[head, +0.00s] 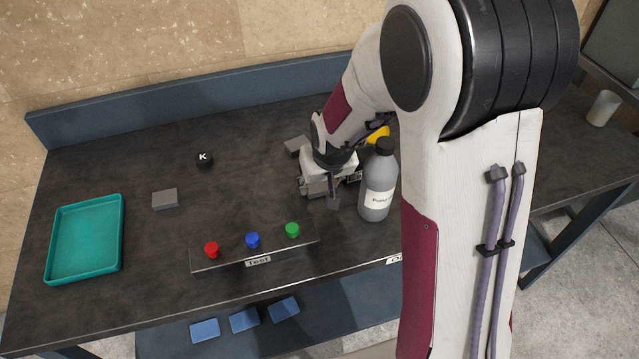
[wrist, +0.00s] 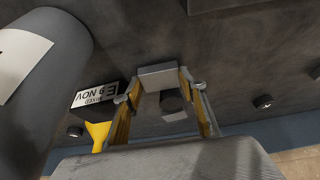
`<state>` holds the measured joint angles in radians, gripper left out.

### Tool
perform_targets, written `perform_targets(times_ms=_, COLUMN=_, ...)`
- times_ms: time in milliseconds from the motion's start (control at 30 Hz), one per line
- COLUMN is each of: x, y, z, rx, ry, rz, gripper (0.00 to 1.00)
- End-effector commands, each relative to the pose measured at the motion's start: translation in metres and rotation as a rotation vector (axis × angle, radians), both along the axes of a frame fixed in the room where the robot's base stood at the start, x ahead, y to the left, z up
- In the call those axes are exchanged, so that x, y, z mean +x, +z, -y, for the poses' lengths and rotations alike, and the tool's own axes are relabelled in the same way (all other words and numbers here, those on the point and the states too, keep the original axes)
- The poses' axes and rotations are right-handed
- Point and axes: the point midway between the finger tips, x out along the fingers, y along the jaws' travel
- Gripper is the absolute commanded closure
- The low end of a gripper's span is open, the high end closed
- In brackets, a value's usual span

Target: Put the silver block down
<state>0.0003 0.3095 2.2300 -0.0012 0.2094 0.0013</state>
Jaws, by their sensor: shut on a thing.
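My gripper (head: 333,200) reaches down over the dark bench, just left of a grey bottle. In the wrist view its fingertips (wrist: 159,84) are shut on a light grey, silver-looking block (wrist: 158,76). Only a small grey part of the held block (head: 333,203) seems to show in the head view. I cannot tell whether it touches the bench or hangs just above it. Another grey block (head: 165,199) lies to the left, and a further flat grey block (head: 297,146) lies behind my gripper, partly hidden.
The grey bottle (head: 377,190) stands close right of my gripper. A yellow item (head: 378,134) is behind it. A button panel (head: 225,258) with red, blue and green buttons is in front. A teal tray (head: 119,240) and black K piece (head: 204,159) are left.

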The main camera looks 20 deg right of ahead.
Motion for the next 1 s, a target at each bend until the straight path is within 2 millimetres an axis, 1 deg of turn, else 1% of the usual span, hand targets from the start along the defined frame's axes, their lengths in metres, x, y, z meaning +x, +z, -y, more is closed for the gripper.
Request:
perform_targets(times_ms=267, x=0.001, y=0.024, z=0.0, rx=0.0, ry=0.0, rz=0.006, gripper=0.96)
perform_targets(times_ms=700, x=0.002, y=0.082, z=0.0, rx=0.0, ry=0.0, rz=0.005, gripper=0.96)
perform_targets(times_ms=900, x=0.001, y=0.095, z=0.0, rx=0.0, ry=0.0, rz=0.004, gripper=0.96)
perform_targets(times_ms=1000, x=0.001, y=0.097, z=0.0, rx=0.0, ry=0.0, rz=0.003, gripper=0.96)
